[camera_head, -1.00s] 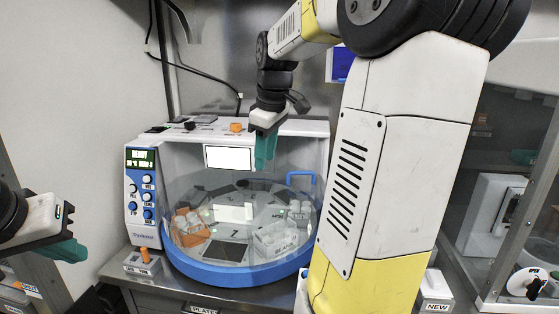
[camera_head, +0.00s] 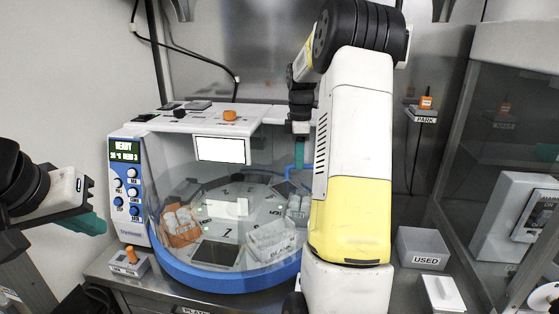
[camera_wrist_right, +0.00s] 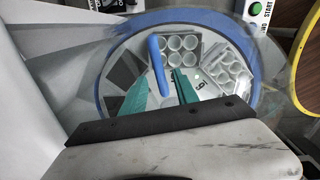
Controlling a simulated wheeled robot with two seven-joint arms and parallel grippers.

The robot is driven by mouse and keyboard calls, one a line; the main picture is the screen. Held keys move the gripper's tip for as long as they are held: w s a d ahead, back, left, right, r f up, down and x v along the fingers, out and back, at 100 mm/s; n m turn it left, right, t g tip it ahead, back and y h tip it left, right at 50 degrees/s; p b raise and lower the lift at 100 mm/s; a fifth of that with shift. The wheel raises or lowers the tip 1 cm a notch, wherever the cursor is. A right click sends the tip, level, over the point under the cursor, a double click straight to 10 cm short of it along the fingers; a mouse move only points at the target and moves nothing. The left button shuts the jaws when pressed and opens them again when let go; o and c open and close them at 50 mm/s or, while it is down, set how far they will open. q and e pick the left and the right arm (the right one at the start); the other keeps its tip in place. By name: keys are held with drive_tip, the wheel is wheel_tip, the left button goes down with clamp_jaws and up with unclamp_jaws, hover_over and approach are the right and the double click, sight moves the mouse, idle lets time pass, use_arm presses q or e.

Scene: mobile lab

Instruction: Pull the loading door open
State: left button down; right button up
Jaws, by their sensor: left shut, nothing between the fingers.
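The loading door (camera_head: 265,180) is a clear curved panel on the front of the white machine with a blue rim. Its blue handle (camera_head: 289,173) stands at the door's right side, partly hidden by my right arm. In the right wrist view the handle (camera_wrist_right: 158,66) is a blue bar in line with the gap between my fingers. My right gripper (camera_wrist_right: 162,76) is open, its teal fingers either side of the bar in the picture; contact cannot be told. In the head view it (camera_head: 300,152) is just above the handle. My left gripper (camera_head: 92,223) is shut and empty, left of the machine.
Behind the door are an orange rack (camera_head: 182,236) and a white rack (camera_head: 270,243) on the round deck. A control panel (camera_head: 128,190) is at the machine's left. A grey USED box (camera_head: 422,248) and a glass-fronted cabinet (camera_head: 480,150) stand to the right.

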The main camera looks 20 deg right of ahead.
drive_tip(key=shift+f, duration=0.5)
clamp_jaws()
idle(1.1)
